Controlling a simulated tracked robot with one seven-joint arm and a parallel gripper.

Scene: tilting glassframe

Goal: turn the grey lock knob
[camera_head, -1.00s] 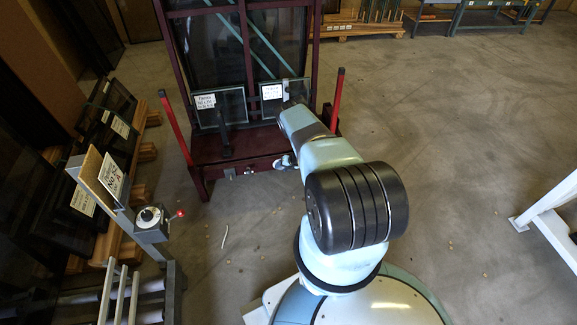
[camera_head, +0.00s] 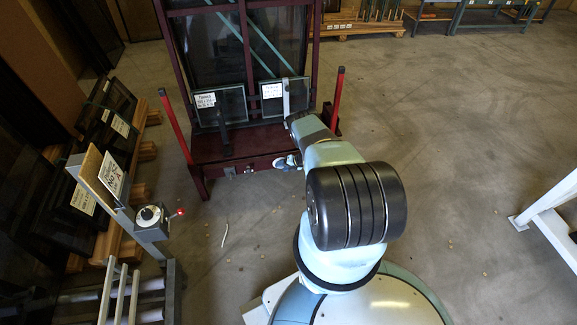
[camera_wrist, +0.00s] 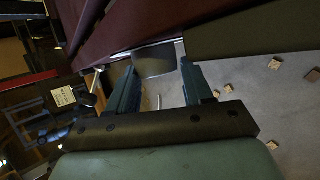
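My gripper (camera_wrist: 157,66) shows in the wrist view with its two blue-grey fingers apart. A grey, shiny block-like piece (camera_wrist: 155,60), which looks like the lock knob, lies between and just beyond the fingertips, below the dark red beam. I cannot tell whether the fingers touch it. In the head view my gripper (camera_head: 287,162) is at the front of the dark red base of the glass frame (camera_head: 215,155), partly hidden by my arm. Small grey fittings (camera_head: 248,170) show on that base left of my gripper; the piece at the fingertips is hidden there.
A control post with a dial (camera_head: 150,216) and a red-tipped lever (camera_head: 180,212) stands at left. Red upright posts (camera_head: 336,95) flank the frame, which carries labelled glass panes (camera_head: 221,106). Wood scraps (camera_wrist: 274,64) lie on the floor. Floor at right is open up to a white stand (camera_head: 548,215).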

